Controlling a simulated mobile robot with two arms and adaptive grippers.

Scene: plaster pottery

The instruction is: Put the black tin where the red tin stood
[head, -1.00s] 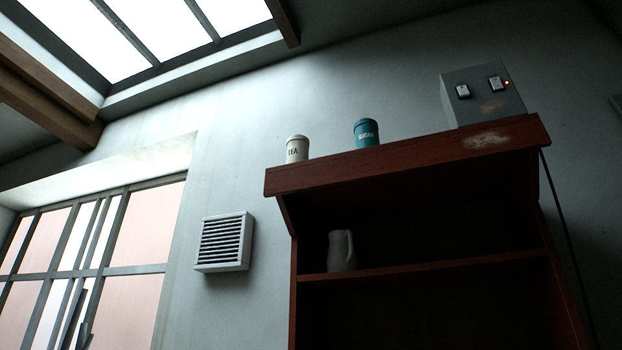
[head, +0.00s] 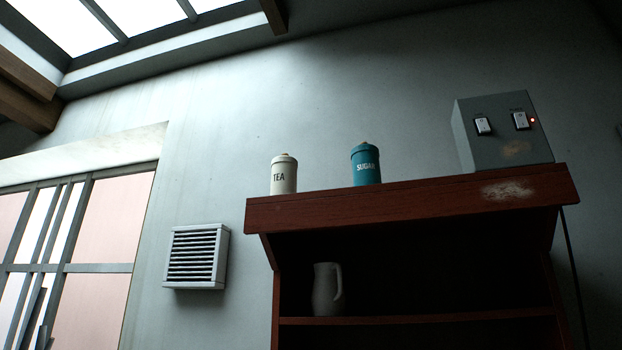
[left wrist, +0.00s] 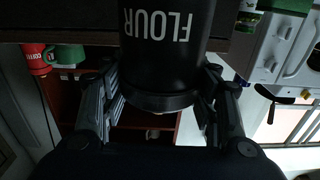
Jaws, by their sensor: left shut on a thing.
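A black tin (left wrist: 165,45) with white FLOUR lettering fills the upper middle of the left wrist view, its lettering upside down there. My left gripper (left wrist: 162,78) is shut on it, with one finger on each side. A red tin (left wrist: 35,59) with pale lettering shows at the left of that view, apart from the gripper and cut by shadow. In the head view a white TEA tin (head: 284,176) and a blue SUGAR tin (head: 366,165) stand upright on the cabinet top (head: 410,198).
A grey switch box (head: 500,140) stands at the right end of the cabinet top. Clear room lies between it and the blue tin. A grey jug (head: 327,290) stands on the shelf below. A vent (head: 196,257) is on the wall.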

